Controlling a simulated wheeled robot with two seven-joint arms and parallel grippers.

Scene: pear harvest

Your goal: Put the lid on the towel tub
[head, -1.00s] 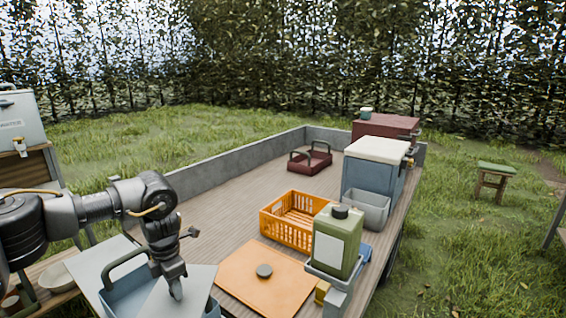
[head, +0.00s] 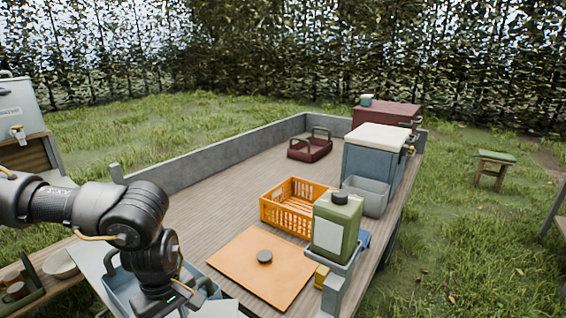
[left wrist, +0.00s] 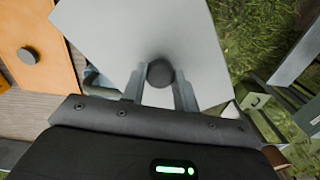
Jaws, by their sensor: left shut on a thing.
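A flat pale grey lid (left wrist: 140,35) with a dark round knob (left wrist: 160,72) fills the middle of the left wrist view. My left gripper (left wrist: 158,88) is shut on this knob. In the head view my left gripper (head: 160,290) points down at the lower left, and its fingertips are hidden. A pale corner, apparently of the lid, shows beside it (head: 218,309). A blue container with handles (head: 122,288) is partly hidden behind my left wrist. I cannot tell whether it is the towel tub, or whether the lid touches it. My right gripper is not in view.
An orange lid-like board (head: 245,275) with a dark knob lies on the wooden trailer bed. Beyond it are an orange crate (head: 285,215), a green jug (head: 335,225), a grey bin (head: 368,197) and a cooler (head: 372,168). The bed's middle left is clear.

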